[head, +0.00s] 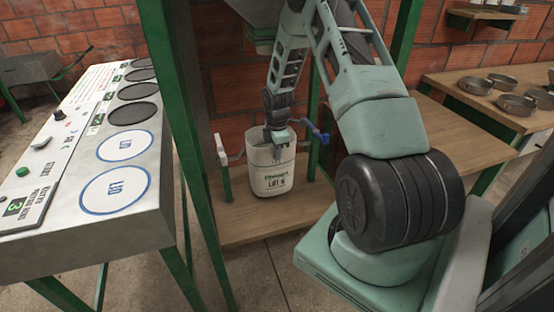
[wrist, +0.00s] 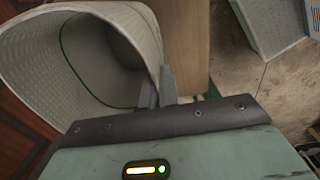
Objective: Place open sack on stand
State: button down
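A white open sack (head: 272,178) with dark printed lettering stands upright at the stand (head: 226,165), over a wooden platform. In the wrist view the sack (wrist: 110,30) shows its wide open mouth and empty inside. My gripper (head: 277,140) is at the sack's rim. In the wrist view my gripper's fingers (wrist: 158,88) are close together with the sack's rim between them. The stand has green posts, a pale arm on the left and a blue-handled clamp (head: 318,134) on the right. I cannot tell whether the sack's bottom touches the platform.
A metal panel table (head: 90,235) with round labelled pads and buttons stands at left. Green frame posts (head: 190,130) flank the platform (head: 240,225). A wooden table with several metal pans (head: 503,82) is at right. A brick wall is behind.

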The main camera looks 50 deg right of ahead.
jog(key=shift+f, duration=1.8)
jog(key=c, duration=1.7)
grip_release()
notch_tip(320, 180, up, 11)
jog(key=shift+s+r, duration=0.1)
jog(key=shift+a+r, duration=0.1)
jog(key=shift+r, duration=0.5)
jog(key=shift+a, duration=0.1)
